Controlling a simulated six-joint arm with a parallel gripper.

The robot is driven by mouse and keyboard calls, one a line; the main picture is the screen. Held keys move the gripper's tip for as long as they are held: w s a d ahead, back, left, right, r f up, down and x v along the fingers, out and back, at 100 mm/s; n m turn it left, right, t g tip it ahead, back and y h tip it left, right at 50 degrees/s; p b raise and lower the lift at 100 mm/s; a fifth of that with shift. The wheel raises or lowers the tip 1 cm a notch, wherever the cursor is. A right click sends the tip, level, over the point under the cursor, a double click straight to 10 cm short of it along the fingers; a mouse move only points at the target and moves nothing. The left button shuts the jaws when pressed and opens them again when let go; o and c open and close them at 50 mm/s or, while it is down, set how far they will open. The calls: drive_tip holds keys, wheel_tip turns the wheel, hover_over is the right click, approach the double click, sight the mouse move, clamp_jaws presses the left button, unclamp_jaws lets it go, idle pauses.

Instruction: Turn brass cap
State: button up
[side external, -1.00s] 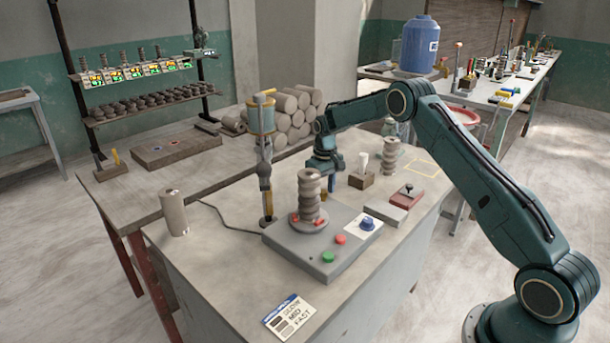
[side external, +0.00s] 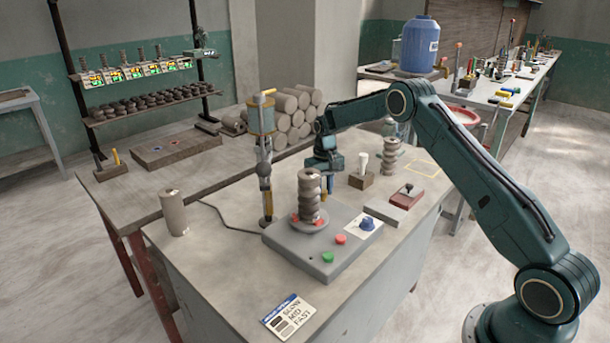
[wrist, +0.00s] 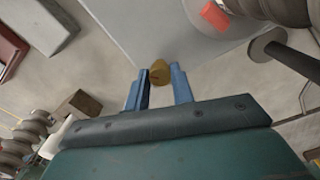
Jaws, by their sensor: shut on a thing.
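The brass cap (wrist: 160,72) shows in the wrist view as a small yellow-brown piece at the edge of the grey machine base. My gripper's two blue fingers (wrist: 159,88) stand on either side of it and are shut on it. In the side external view my gripper (side external: 330,180) points down behind the ribbed clay column (side external: 309,186), at the far side of the base (side external: 289,243).
The ribbed column stands on a round plate with red pieces (wrist: 215,16), close to my gripper. A tool stand (side external: 264,165) is left of it.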

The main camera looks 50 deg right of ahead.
sight(323, 191)
drive_tip(key=shift+m, duration=0.4)
drive_tip(key=o, duration=1)
drive_tip(key=shift+r, duration=0.15)
wheel_tip(323, 191, up, 14)
drive_tip(key=shift+f, duration=0.2)
